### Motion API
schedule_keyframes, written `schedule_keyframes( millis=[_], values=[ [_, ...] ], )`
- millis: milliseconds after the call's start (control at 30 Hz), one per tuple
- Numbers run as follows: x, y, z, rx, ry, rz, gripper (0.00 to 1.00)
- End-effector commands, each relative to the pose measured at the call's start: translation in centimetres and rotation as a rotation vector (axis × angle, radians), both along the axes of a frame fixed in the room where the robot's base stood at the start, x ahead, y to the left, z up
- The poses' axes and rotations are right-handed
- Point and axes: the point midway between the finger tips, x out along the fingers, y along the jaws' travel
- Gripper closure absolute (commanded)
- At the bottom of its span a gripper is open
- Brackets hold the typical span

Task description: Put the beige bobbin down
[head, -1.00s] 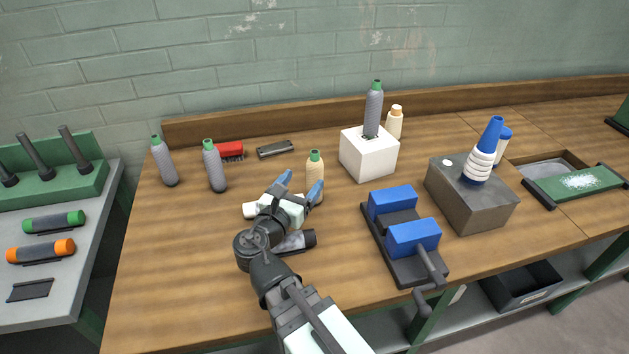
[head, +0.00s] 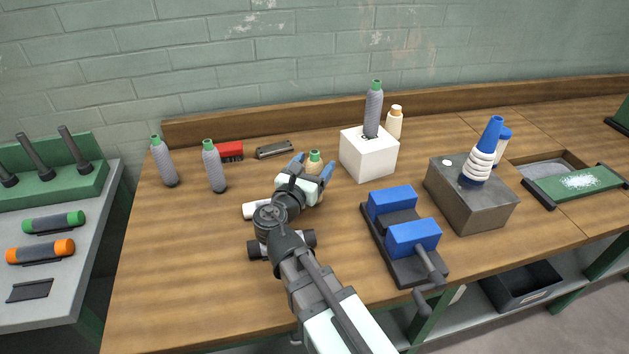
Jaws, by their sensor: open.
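The beige bobbin (head: 315,168) with a green top stands upright on the wooden bench, left of the white block. My gripper (head: 312,164) is open, with one blue fingertip on each side of the bobbin's upper part. I cannot tell whether either finger touches it. The gripper body hides the bobbin's lower part. Another beige bobbin (head: 394,123), with an orange top, stands behind the white block.
A grey bobbin (head: 373,110) stands on the white block (head: 368,158). Two grey bobbins (head: 164,163) (head: 214,168) stand at left. A red brush (head: 229,151) lies behind. A blue-jawed vise (head: 408,238) is at right. My arm partly covers a dark-ended cylinder lying down. The front left bench is clear.

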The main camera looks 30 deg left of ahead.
Motion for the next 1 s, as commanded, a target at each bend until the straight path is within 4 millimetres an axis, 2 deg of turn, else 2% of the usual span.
schedule_keyframes(
  millis=[200,400,767,1000],
  values=[
    [0.0,0.0,-2.7,-0.003,0.001,0.0,0.25],
    [2.5,0.4,-2.6,0.0,0.0,-0.001,0.25],
    [3.0,0.4,-2.6,0.0,0.0,0.001,0.25],
    [3.0,0.4,-2.6,0.0,0.0,0.0,0.47]
  ],
)
